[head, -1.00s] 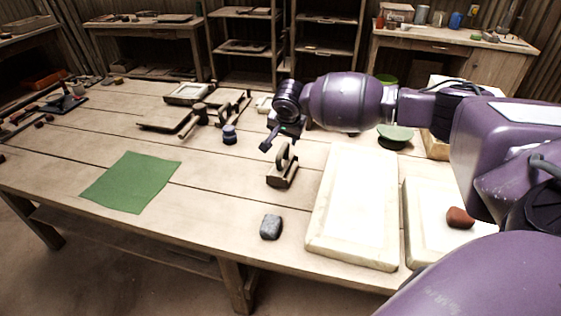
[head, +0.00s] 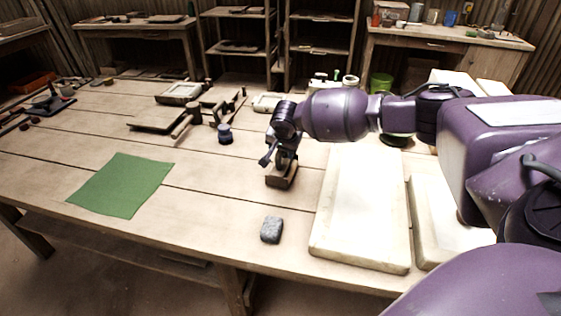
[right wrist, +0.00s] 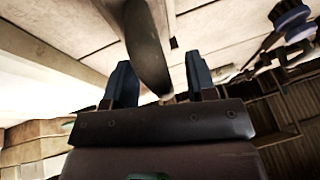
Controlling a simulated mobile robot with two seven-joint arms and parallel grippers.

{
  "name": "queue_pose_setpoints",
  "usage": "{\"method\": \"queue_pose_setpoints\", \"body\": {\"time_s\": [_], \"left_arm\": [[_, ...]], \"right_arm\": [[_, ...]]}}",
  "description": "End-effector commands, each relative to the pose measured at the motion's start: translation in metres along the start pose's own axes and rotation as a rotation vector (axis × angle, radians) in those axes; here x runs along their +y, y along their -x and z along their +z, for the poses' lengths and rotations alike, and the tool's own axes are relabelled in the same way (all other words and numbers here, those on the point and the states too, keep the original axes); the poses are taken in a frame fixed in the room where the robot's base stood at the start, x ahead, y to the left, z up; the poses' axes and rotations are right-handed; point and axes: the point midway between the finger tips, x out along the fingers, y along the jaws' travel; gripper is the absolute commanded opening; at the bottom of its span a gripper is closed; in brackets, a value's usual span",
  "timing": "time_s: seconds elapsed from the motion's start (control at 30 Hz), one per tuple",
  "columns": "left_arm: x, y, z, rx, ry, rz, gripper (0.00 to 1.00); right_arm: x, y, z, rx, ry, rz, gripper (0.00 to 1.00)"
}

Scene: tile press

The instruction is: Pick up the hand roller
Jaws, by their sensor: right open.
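The hand roller (head: 282,179) appears to be the brown block with an upright curved dark handle, standing on the table right of its middle. My right gripper (head: 272,161) is right at its handle and partly hides it in the head view. In the right wrist view the handle (right wrist: 146,40) reaches down between the two open fingers (right wrist: 160,84), with a gap visible on either side. The fingers are not closed on it. My left gripper is not in view.
A pale slab (head: 360,215) lies close to the right of the roller, with another slab (head: 438,225) beyond it. A grey stone (head: 271,230) lies in front. A dark blue jar (head: 225,134) stands behind left. A green cloth (head: 121,185) lies left, with bare table between.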

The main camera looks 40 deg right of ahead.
Motion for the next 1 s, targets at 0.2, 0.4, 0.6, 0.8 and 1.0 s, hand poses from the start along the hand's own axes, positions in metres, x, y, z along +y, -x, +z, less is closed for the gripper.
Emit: {"method": "queue_pose_setpoints", "body": {"time_s": [0.2, 0.4, 0.6, 0.8, 1.0], "left_arm": [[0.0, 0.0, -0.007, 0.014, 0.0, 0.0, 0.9], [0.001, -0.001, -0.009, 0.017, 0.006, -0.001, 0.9], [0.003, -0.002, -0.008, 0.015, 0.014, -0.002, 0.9], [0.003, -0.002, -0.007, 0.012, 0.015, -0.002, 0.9], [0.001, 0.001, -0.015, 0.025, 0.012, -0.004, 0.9]], "right_arm": [[-0.001, 0.003, -0.002, 0.002, -0.001, -0.003, 0.41], [-0.001, 0.003, -0.001, 0.002, -0.001, -0.002, 0.1], [-0.001, 0.003, -0.002, 0.002, -0.001, -0.003, 0.0], [-0.001, 0.005, -0.002, 0.002, -0.001, -0.003, 0.0], [-0.006, 0.026, -0.011, 0.005, -0.004, -0.008, 0.0]]}}
